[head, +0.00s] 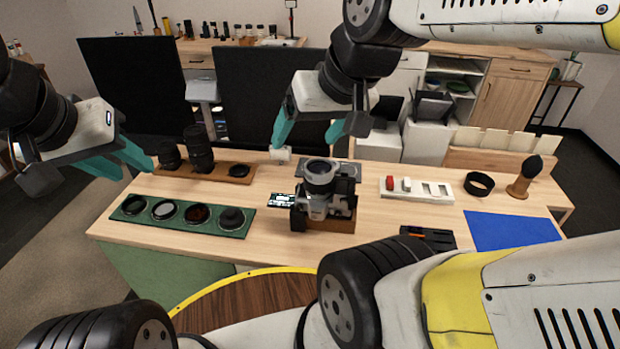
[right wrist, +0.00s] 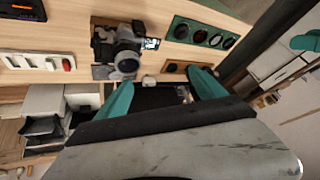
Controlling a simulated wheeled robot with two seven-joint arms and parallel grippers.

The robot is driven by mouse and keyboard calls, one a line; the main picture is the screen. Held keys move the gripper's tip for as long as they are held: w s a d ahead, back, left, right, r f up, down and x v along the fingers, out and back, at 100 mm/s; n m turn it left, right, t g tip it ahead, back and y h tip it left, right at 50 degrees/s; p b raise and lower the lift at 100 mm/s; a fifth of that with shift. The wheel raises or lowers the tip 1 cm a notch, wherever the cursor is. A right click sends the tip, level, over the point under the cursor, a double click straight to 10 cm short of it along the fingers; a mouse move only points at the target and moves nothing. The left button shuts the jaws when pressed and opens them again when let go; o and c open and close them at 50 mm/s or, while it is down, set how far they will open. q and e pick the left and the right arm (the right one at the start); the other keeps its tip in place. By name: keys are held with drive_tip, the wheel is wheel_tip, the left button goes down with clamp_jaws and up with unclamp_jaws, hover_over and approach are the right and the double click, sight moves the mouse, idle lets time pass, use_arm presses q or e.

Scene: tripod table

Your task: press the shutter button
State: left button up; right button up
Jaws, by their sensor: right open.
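The shutter button is too small to make out. My right gripper (head: 306,138) is open and empty, above and behind the camera, fingers pointing down. Its two teal fingers stand apart in the right wrist view (right wrist: 156,80). My left gripper (head: 137,173) is open and empty at the left end of the table, away from the camera.
A green tray of filters (head: 247,223) and a wooden lens rack (head: 215,176) are left of the camera. A small white block (head: 280,155) lies behind it. A white switch strip (head: 440,199), black ring (head: 479,184), brush (head: 522,180) and blue mat (head: 510,230) are right.

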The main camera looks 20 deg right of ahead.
clamp_jaws()
idle(1.6)
